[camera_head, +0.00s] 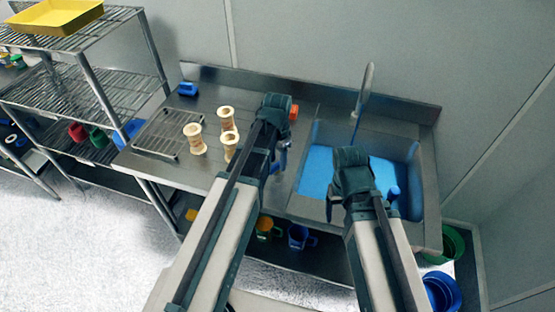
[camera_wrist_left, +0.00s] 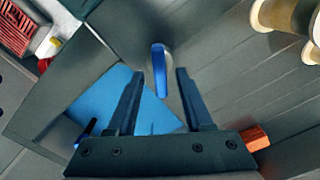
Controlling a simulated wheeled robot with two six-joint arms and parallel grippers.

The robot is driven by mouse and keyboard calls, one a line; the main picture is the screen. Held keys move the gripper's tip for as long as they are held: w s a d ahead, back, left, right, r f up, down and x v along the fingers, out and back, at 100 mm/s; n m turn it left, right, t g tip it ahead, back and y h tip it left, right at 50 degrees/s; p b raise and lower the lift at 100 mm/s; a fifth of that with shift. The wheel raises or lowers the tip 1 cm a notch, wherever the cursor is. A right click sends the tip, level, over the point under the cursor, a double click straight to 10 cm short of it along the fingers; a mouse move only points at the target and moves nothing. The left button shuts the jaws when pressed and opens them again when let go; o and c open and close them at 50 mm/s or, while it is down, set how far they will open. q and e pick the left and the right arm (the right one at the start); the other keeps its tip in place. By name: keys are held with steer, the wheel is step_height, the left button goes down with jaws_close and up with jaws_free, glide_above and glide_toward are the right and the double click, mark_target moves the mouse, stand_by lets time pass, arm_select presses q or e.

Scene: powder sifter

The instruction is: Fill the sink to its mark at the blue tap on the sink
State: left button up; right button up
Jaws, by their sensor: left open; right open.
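The sink (camera_head: 415,160) is a grey basin at the right of the counter, with a flat blue surface (camera_head: 316,168) in it that looks like water. The sink also shows in the left wrist view, with its blue surface (camera_wrist_left: 100,95). A blue tap handle (camera_wrist_left: 159,70) stands between the fingers of my left gripper (camera_wrist_left: 161,74), which is open; I cannot tell whether they touch it. In the head view, the handle (camera_head: 283,158) is partly hidden by my left arm. My right gripper (camera_head: 335,205) is over the sink; its fingers are mostly hidden. I see no fill mark.
Several cream spools (camera_head: 194,138) and a wire rack (camera_head: 163,135) are on the counter left of my left arm. An orange block (camera_head: 294,112) is close to my left gripper. A tall grey spout (camera_head: 363,90) rises behind the sink. Mugs (camera_head: 298,237) are below.

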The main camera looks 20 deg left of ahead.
mark_target(277, 164)
arm_select(q)
step_height(277, 164, up, 13)
steer(key=p, duration=1.2)
steer(key=shift+f, duration=0.15)
steer(key=shift+f, duration=0.15)
step_height(277, 164, down, 14)
steer(key=b, duration=1.4)
steer(key=shift+r, duration=0.2)
jaws_close()
